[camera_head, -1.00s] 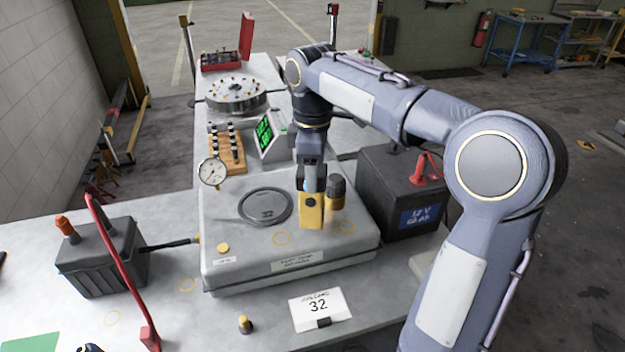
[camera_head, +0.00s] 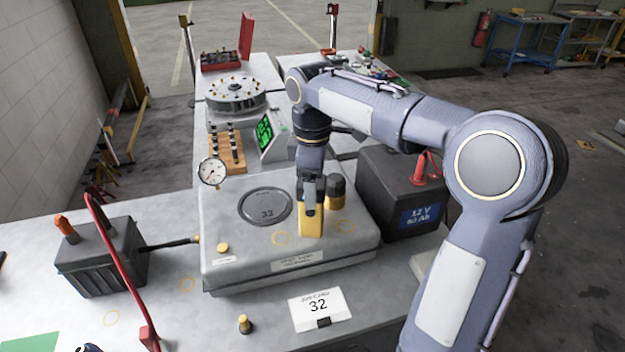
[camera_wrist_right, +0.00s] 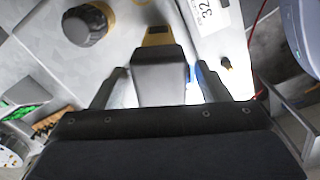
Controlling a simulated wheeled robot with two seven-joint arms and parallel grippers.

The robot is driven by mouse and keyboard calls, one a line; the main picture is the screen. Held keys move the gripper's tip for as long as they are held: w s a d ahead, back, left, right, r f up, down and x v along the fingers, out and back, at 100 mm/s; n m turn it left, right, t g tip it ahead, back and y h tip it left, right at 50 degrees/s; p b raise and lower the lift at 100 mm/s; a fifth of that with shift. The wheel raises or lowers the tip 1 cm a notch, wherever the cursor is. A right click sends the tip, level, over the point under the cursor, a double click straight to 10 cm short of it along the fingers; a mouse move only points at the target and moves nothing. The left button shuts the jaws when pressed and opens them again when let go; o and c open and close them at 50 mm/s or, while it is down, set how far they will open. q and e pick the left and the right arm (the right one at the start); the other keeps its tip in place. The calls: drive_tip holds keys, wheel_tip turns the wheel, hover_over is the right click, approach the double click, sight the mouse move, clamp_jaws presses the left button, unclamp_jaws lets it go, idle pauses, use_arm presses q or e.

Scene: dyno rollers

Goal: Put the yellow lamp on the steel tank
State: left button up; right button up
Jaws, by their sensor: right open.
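The yellow lamp (camera_head: 311,222) has a yellow lower part and a grey body. It is upright over the front right of the steel tank (camera_head: 230,262), and its base appears to be on the tank's top. My right gripper (camera_head: 310,192) comes down over the lamp from above. In the right wrist view the lamp (camera_wrist_right: 158,75) is between the spread fingers of the right gripper (camera_wrist_right: 160,85), with gaps showing at its sides. Where its base meets the tank is partly hard to see. My left gripper is not in view.
A dark knob (camera_head: 336,190) with a yellow base stands close beside the lamp; it also shows in the right wrist view (camera_wrist_right: 85,25). A black battery (camera_head: 395,195) is right of the tank.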

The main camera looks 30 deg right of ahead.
wheel_tip(320, 180, up, 12)
drive_tip(key=p, duration=0.1)
drive_tip(key=shift+r, duration=0.2)
drive_tip(key=s+a+f+m+t+y, duration=0.2)
drive_tip(key=s+f+m, duration=0.4)
drive_tip(key=s, duration=0.5)
drive_tip(key=s+a+f+m+t+y, duration=0.1)
drive_tip(key=s+a+f+m+t, duration=0.2)
drive_tip(key=s+f, duration=0.8)
drive_tip(key=a+m, duration=0.2)
drive_tip(key=m, duration=0.1)
drive_tip(key=shift+a+f+m+t+y, duration=0.2)
drive_tip(key=shift+m+t+y, duration=0.1)
drive_tip(key=shift+y, duration=0.1)
drive_tip(key=shift+c, duration=0.3)
